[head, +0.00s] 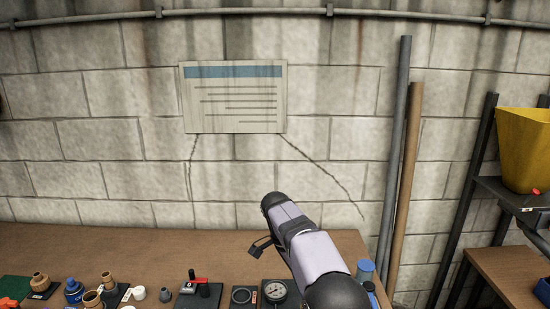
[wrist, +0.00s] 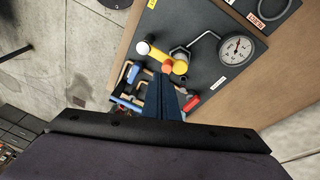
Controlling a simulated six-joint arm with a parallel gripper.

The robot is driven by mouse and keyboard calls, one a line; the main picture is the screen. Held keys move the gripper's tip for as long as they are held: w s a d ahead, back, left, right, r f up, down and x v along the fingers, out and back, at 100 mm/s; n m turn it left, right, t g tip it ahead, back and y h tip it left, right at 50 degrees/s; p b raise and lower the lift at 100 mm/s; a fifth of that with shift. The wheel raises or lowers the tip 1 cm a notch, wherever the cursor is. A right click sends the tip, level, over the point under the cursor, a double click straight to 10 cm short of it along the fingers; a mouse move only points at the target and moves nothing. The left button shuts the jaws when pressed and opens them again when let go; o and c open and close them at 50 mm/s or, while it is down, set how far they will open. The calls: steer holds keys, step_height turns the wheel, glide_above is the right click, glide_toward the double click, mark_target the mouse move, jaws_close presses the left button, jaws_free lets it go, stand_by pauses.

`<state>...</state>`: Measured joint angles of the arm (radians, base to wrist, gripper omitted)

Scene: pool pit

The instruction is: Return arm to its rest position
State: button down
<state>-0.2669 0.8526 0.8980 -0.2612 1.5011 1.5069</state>
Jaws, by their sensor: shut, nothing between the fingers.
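My gripper (wrist: 166,84) shows in the wrist view as two dark fingers side by side, shut with nothing between them. The fingertips overlap a panel with a gauge (wrist: 237,48), a bent metal pipe (wrist: 205,38) and a yellow fitting (wrist: 180,67) in the picture. I cannot tell how far the fingers are from these parts. In the head view my arm rises from the bottom edge, right of centre, in front of the bench and wall. The fingers cannot be made out there.
The wooden bench (head: 140,246) carries fittings along its front, including a red-handled valve (head: 197,284) and a gauge (head: 274,291). Two poles (head: 400,150) lean on the wall at right. A yellow bin (head: 522,150) stands on a rack at far right. The bench's back strip is clear.

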steer(key=s+d+f+n+y, duration=0.1)
steer(key=s+n, duration=0.3)
steer(key=s, duration=0.6)
steer(key=s+d+f+n+y, duration=0.1)
steer(key=s+d+f+n, duration=0.2)
steer(key=s, duration=0.7)
steer(key=s+d+f+n+y, duration=0.1)
steer(key=s+d+f+n, duration=0.1)
steer(key=s+n, duration=0.4)
steer(key=s+d, duration=0.1)
steer(key=s, duration=0.3)
steer(key=shift+s+d+f+n, duration=0.2)
steer(key=shift+d+f+n, duration=0.1)
steer(key=shift+n, duration=0.1)
